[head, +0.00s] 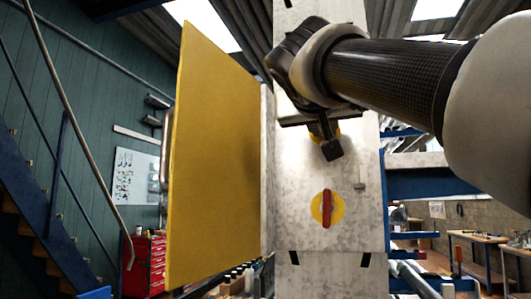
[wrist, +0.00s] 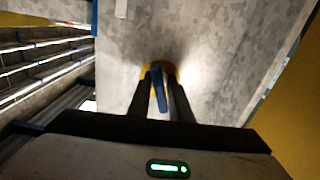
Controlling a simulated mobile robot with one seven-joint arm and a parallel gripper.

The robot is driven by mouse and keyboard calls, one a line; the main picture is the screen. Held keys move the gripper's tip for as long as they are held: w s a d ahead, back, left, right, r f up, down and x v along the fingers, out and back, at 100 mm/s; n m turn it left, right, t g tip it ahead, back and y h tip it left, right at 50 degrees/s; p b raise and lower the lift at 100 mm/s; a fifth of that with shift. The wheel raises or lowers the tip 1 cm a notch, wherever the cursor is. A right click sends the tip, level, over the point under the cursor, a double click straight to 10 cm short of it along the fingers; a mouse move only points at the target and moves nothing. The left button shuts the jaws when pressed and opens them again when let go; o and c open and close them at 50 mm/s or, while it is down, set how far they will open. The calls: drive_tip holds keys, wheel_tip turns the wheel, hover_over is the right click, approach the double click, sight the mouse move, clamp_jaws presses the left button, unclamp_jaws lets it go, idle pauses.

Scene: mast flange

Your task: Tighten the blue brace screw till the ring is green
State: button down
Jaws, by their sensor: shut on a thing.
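The blue brace screw (wrist: 159,92) shows in the wrist view as a narrow blue bar between the two dark fingers of my gripper (wrist: 167,90). The fingers are shut on it, one on each side. Behind it a yellow ring or disc (wrist: 174,69) partly shows against the grey plate; the fingers hide the rest. No green shows on it. In the head view my gripper (head: 330,150) reaches to the upper part of the mottled grey plate (head: 295,190) and hides the blue screw. A little yellow shows beside the fingers there.
A red handle (head: 327,208) stands upright on a yellow disc below my gripper. A large yellow panel (head: 215,150) stands out at the left of the plate. A small pale tab (head: 360,178) is at the plate's right. Blue stairs and a red cabinet (head: 143,262) are farther back.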

drive_tip(key=c, duration=1.8)
unclamp_jaws()
drive_tip(key=shift+o, duration=0.2)
drive_tip(key=shift+b+v, duration=0.65)
drive_tip(key=shift+v, duration=1.8)
